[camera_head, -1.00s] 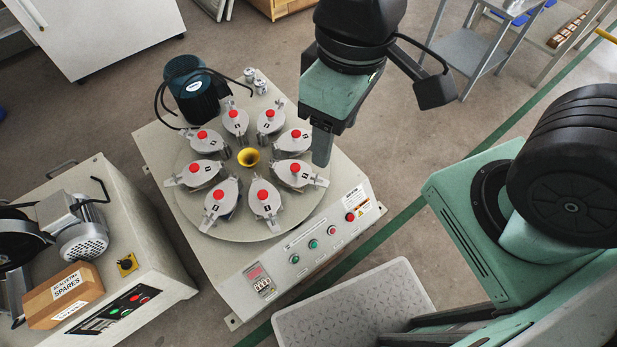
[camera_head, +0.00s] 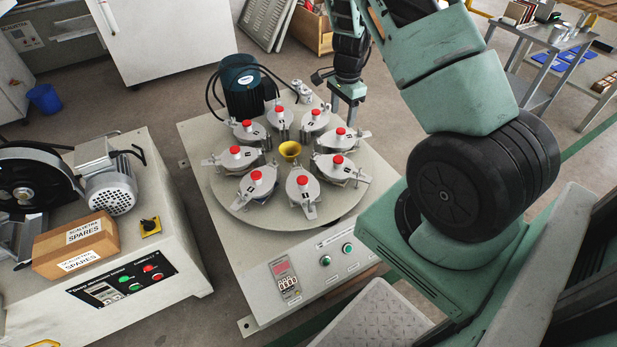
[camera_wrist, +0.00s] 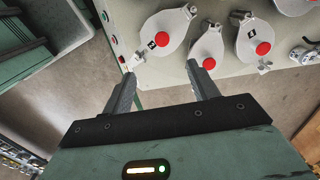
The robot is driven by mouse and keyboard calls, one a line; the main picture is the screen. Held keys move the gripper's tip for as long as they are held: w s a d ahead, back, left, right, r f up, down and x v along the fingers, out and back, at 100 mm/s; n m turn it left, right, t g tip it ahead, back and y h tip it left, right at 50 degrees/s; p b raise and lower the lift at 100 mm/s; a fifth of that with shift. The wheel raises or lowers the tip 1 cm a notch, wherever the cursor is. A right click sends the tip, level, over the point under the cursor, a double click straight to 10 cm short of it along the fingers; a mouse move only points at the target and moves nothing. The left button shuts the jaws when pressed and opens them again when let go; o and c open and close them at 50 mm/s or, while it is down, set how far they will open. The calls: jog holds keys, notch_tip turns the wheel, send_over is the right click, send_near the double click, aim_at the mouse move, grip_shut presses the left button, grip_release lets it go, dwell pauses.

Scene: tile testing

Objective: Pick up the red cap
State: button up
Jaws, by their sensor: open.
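Several grey lidded pots, each with a red cap on top, stand in a ring on the round turntable (camera_head: 330,218). Red caps show at the front (camera_head: 303,180), at the right (camera_head: 338,160) and at the far right (camera_head: 340,131); the frames do not single one out. My gripper (camera_head: 344,118) is open and empty, pointing down by the far right of the ring. In the wrist view, my gripper (camera_wrist: 162,75) has one red cap (camera_wrist: 162,39) ahead of the gap between its fingers. Another red cap (camera_wrist: 209,63) is close to the right fingertip. Neither is between the fingers.
A yellow funnel (camera_head: 290,149) stands at the ring's centre. A dark motor (camera_head: 241,88) with looped cables rises behind it, and small metal canisters (camera_head: 303,90) stand at the back. A second machine with a spares box (camera_head: 75,243) is at the left.

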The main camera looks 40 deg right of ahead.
aim_at(338, 159)
jog(key=f+b, duration=0.1)
jog(key=f, duration=0.5)
jog(key=f+b, duration=0.2)
jog(key=f, duration=0.4)
jog(key=f+b, duration=0.1)
jog(key=f, duration=0.5)
jog(key=shift+w+d+f, duration=0.1)
jog(key=shift+w+d, duration=0.05)
jog(key=shift+d, duration=0.15)
jog(key=c, duration=1)
